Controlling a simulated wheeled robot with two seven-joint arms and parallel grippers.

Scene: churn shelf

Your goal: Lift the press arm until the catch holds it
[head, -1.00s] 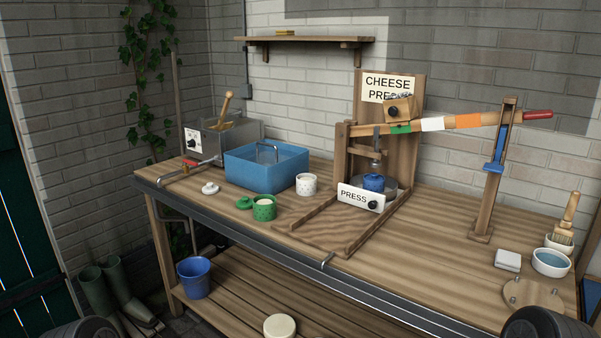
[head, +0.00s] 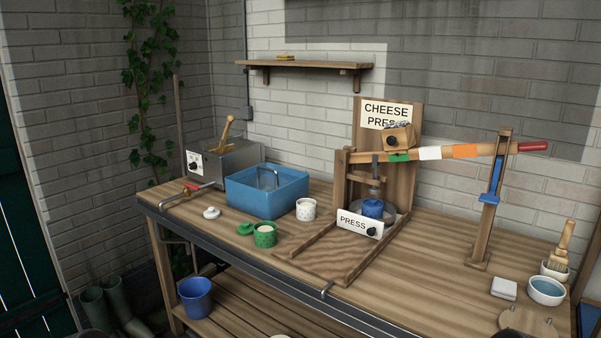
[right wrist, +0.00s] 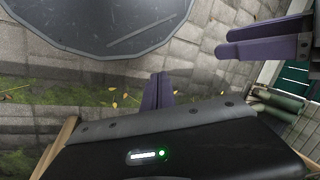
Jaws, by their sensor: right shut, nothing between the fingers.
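The press arm (head: 465,151) is a wooden bar with green, white and orange bands and a red handle (head: 533,146). It slopes slightly up from the wooden press frame (head: 342,180) to the slotted post (head: 481,240) and passes through near its top. The blue catch (head: 489,198) is on the post below the arm. I cannot tell whether they touch. My right gripper (right wrist: 157,90) is shut and empty over paving, away from the arm. My left gripper's fingers (right wrist: 265,38) show in the right wrist view; their opening is unclear.
A wooden block (head: 398,138) sits above the arm's left part. The bench's middle right is clear.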

